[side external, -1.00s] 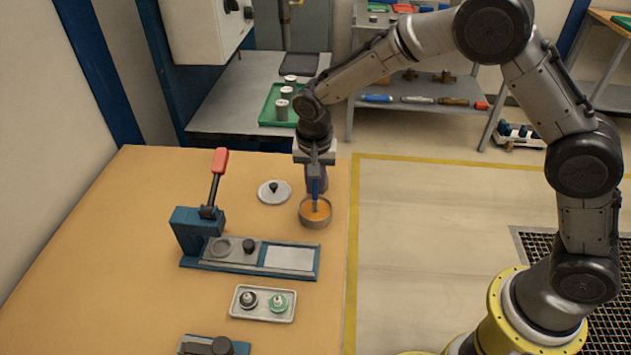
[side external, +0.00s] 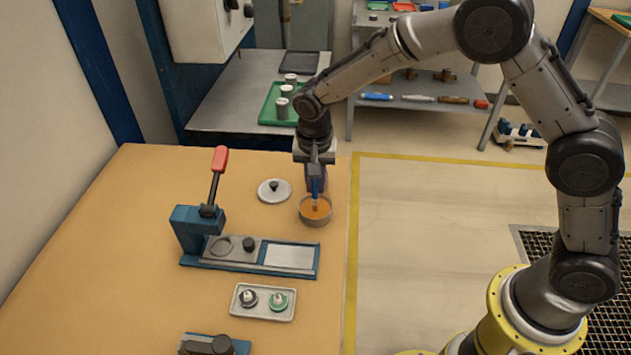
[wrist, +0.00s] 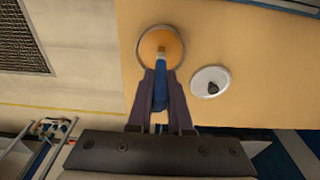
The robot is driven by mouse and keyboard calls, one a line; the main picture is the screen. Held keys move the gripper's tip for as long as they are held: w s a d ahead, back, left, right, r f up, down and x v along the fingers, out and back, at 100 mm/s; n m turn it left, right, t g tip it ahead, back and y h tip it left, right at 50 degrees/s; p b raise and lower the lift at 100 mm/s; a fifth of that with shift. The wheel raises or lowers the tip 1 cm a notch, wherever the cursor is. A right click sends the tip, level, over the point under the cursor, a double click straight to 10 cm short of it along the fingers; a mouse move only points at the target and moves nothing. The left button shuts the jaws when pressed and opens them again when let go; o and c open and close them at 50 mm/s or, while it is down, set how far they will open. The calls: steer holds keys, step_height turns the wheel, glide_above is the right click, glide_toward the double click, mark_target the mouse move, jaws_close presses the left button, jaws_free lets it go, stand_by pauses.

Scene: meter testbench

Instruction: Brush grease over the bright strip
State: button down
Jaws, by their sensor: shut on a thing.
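My gripper (side external: 315,180) is shut on a blue-handled brush (side external: 315,188) and points down above an open round tin of orange grease (side external: 316,211). In the wrist view the blue brush handle (wrist: 160,82) sits between the two fingers, and its lower end is over or in the grease (wrist: 159,46); I cannot tell how deep the bristles are. The bright strip appears to be the pale rectangular plate (side external: 289,257) at the right end of the blue press fixture (side external: 250,270). It lies flat, below and left of the tin in the side view.
A white lid with a dark knob (side external: 274,191) lies left of the tin. The press has a red-handled lever (side external: 219,165) standing up. A small tray (side external: 263,315) holds a black and a green fitting. The table's right edge (side external: 348,230) is close to the tin.

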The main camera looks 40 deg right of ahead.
steer(key=shift+r, duration=3.45)
steer(key=shift+d, duration=0.1)
